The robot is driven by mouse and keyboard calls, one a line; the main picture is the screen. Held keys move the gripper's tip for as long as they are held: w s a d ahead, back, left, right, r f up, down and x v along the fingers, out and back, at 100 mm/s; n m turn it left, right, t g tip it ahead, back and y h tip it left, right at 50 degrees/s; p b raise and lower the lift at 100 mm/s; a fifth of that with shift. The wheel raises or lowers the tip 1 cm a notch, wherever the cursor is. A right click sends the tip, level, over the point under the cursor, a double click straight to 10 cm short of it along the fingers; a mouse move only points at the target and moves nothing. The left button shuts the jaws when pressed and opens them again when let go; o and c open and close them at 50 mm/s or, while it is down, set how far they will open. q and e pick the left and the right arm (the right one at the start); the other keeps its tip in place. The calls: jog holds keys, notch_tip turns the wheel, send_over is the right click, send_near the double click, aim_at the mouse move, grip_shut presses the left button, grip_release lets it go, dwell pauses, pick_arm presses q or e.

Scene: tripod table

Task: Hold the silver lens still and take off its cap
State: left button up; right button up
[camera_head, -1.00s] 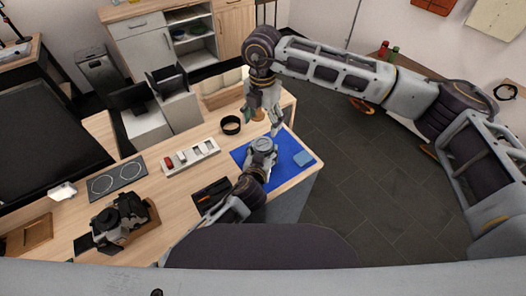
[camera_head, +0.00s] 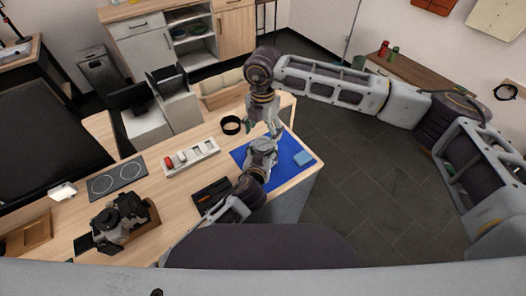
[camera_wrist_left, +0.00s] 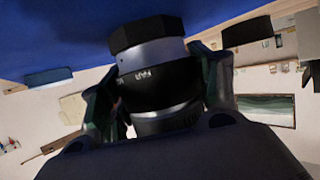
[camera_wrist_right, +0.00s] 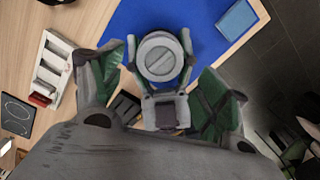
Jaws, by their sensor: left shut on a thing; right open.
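The silver lens (camera_wrist_left: 150,55) is held between the fingers of my left gripper (camera_wrist_left: 160,100), which is shut on it. In the head view my left gripper (camera_head: 262,158) is over the blue mat. The round grey cap (camera_wrist_right: 160,56) faces up at the top of the lens in the right wrist view, with a raised bar across it. My right gripper (camera_wrist_right: 165,95) is open and empty, its fingers spread on both sides of the lens from above. In the head view my right gripper (camera_head: 268,130) is just above the lens; the gap between them is hard to tell.
The blue mat (camera_head: 290,145) lies at the table's right end with a light blue cloth (camera_wrist_right: 237,20) on it. A white tray (camera_head: 190,155), a black ring (camera_head: 231,125), a black case (camera_head: 212,194) and a camera (camera_head: 120,215) stand to the left.

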aim_at(263, 143)
jog(key=shift+f, duration=2.15)
jog(key=c, duration=1)
jog(key=shift+r, duration=1)
jog(key=shift+r, duration=1.9)
jog(key=shift+r, duration=0.2)
